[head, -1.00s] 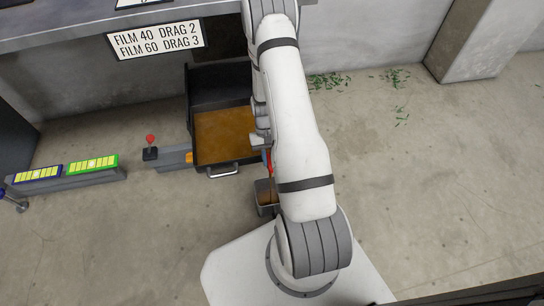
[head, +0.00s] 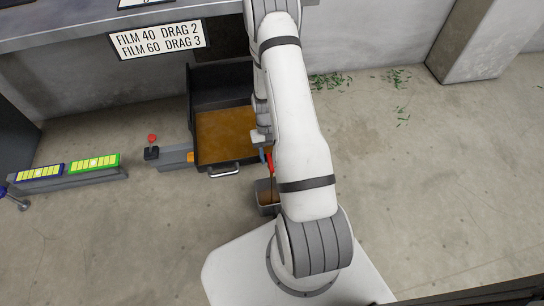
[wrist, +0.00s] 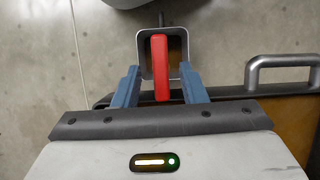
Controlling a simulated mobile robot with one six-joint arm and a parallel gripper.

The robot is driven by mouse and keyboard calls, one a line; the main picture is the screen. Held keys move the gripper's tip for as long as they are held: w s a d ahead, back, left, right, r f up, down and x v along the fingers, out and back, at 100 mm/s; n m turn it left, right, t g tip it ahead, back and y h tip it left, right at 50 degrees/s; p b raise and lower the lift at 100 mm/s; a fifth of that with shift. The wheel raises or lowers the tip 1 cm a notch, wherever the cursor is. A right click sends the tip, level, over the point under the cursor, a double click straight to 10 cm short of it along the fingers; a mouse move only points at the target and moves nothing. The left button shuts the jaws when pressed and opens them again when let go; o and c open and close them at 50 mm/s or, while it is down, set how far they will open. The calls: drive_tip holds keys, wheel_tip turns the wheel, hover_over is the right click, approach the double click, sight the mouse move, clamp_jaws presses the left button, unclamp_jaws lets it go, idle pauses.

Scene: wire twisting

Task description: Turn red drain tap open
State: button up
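The red tap handle (wrist: 160,68) is a straight bar standing lengthwise in the wrist view, between the two blue fingers of my gripper (wrist: 159,85). The gripper is open, with a gap on each side of the handle. In the head view the red handle (head: 270,164) shows at the right front of the tray of brown liquid (head: 225,135), and my gripper (head: 263,150) is beside it, partly hidden by my arm. A small grey bin (head: 262,198) stands below the tap, with brown inside. It also shows behind the handle in the wrist view (wrist: 146,50).
The tray has a metal handle (head: 223,170) at its front. A small lever with a red knob (head: 152,143) stands to its left, near a low panel with yellow blocks (head: 94,163). A sign (head: 156,40) hangs from the bench edge. Floor on the right is mostly clear.

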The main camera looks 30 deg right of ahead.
drive_tip(key=p+v, duration=0.1)
drive_tip(key=v, duration=0.6)
drive_tip(key=shift+f+p, duration=0.1)
drive_tip(key=shift+p, duration=0.25)
drive_tip(key=s+a+r+n+t+h+p, duration=0.1)
drive_tip(key=a+r+t+p, duration=0.35)
drive_tip(key=r, duration=1.15)
drive_tip(key=a+r+g+p, duration=0.15)
drive_tip(key=r+p, duration=0.55)
drive_tip(key=r, duration=1)
drive_tip(key=s+a+r+t+p, duration=0.1)
drive_tip(key=s+r+p, duration=0.3)
drive_tip(key=r, duration=0.5)
drive_tip(key=s+a+r+n+t+p, duration=0.1)
drive_tip(key=s+r+p, duration=0.3)
drive_tip(key=r, duration=0.5)
drive_tip(key=s+a+r+n+t+p, duration=0.1)
drive_tip(key=s+a+r+t+p, duration=0.1)
drive_tip(key=s+r+p, duration=0.3)
wheel_tip(320, 180, up, 4)
drive_tip(key=shift+s+a, duration=0.8)
drive_tip(key=shift+a, duration=0.05)
